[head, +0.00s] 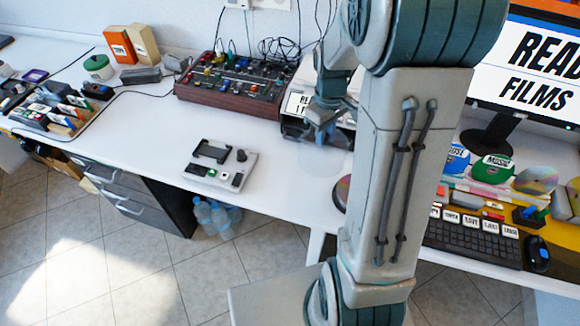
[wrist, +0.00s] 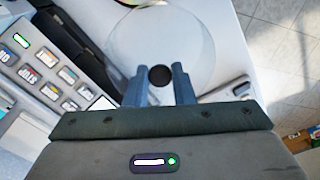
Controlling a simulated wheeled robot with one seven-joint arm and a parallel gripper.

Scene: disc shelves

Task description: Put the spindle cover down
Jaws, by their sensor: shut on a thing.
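The spindle cover (wrist: 165,25) is a clear, see-through round cover; its outline shows in the wrist view beyond my fingers. In the head view it is a faint clear shape (head: 322,163) under my gripper (head: 320,125). My gripper also shows in the wrist view (wrist: 160,88), with its two blue-grey fingers shut on the cover, either side of a dark round knob (wrist: 160,75). The cover looks held above the white table, though its exact height is hard to tell. My arm hides part of the area right of it in the head view.
A small grey device (head: 220,165) with a black knob stands left of the cover. A red-sided mixer (head: 232,88) and a labelled machine (head: 300,103) stand behind. A shiny disc (head: 341,193) lies partly behind my arm. White table is clear around the small device.

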